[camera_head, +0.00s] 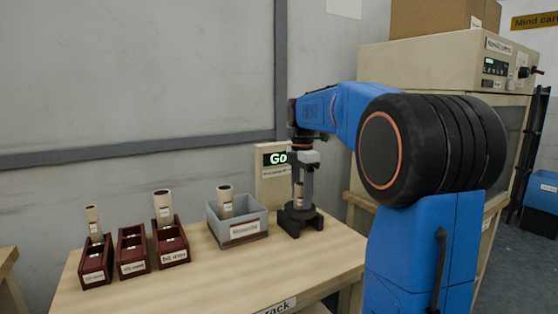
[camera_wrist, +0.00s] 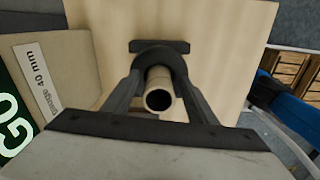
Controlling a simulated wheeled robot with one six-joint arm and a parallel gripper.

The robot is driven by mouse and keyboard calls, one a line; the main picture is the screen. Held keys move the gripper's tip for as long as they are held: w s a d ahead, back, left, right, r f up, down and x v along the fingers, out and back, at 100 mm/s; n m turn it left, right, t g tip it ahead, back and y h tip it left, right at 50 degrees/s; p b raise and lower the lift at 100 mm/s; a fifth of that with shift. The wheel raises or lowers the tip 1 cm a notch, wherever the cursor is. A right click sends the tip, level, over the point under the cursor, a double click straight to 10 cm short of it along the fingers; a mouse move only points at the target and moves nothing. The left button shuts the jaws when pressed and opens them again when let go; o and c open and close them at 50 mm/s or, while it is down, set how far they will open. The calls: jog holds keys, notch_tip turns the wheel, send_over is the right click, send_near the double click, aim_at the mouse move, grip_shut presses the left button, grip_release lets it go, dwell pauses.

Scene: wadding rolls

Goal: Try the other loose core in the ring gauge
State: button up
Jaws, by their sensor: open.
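The black ring gauge (camera_head: 303,222) stands at the right end of the table, with a pale hollow core (camera_head: 299,195) upright in it. Its display (camera_head: 272,160) behind reads "Go". In the wrist view the core (camera_wrist: 158,99) shows its open end between the fingers, with the dark gauge (camera_wrist: 160,50) around it. My gripper (camera_head: 302,184) is open, pointing down over the gauge, with a finger on either side of the core; contact cannot be told. Another core (camera_head: 225,199) stands upright in the grey bin (camera_head: 252,231), left of the gauge.
Three dark red holders stand at the table's left. The left (camera_head: 96,275) and right (camera_head: 172,258) ones each have an upright core; the middle one (camera_head: 133,262) shows none. The wall is close behind the table. Bare table (camera_head: 210,278) lies in front.

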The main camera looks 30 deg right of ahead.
notch_tip(320, 180, up, 17)
jog(key=shift+f, duration=0.2)
dwell(0.3)
